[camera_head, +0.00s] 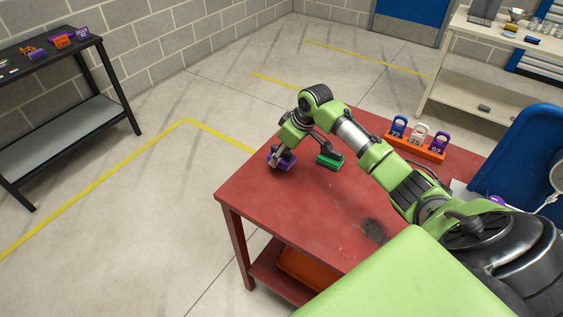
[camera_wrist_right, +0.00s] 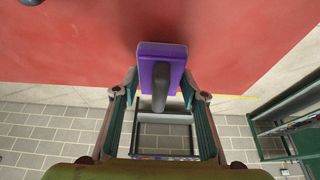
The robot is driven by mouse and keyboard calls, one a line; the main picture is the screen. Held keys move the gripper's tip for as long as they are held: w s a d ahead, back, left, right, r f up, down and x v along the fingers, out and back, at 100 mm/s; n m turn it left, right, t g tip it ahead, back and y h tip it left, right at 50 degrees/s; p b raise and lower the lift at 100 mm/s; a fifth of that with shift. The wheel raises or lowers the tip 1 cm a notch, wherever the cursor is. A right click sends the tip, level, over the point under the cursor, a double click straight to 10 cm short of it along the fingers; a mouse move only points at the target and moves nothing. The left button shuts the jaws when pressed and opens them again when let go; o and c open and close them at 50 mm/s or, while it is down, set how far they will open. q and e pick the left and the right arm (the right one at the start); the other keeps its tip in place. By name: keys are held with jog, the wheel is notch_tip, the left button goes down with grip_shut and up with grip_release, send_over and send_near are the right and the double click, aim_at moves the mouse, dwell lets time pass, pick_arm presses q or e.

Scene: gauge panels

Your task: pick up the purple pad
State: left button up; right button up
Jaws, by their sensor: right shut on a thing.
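The purple pad (camera_head: 272,159) is at the far left corner of the red table, partly covered by my right gripper (camera_head: 283,157) in the head view. In the right wrist view the purple pad (camera_wrist_right: 162,52) lies between the two fingers, with a dark grey handle-like bar on it. My right gripper (camera_wrist_right: 161,84) is shut on the pad. Whether the pad touches the table or is slightly above it, I cannot tell. My left gripper is not in view.
A green pad (camera_head: 330,160) stands on the red table (camera_head: 300,208), just right of my gripper. An orange rack (camera_head: 415,144) with numbered tags stands at the table's back right. A dark patch (camera_head: 373,230) marks the tabletop. A black table (camera_head: 60,135) stands at left.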

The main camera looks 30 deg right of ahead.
jog(key=s+a+r+b, duration=0.2)
jog(key=s+a+r, duration=0.3)
jog(key=s+r, duration=0.5)
jog(key=s, duration=0.3)
jog(key=shift+a, duration=0.2)
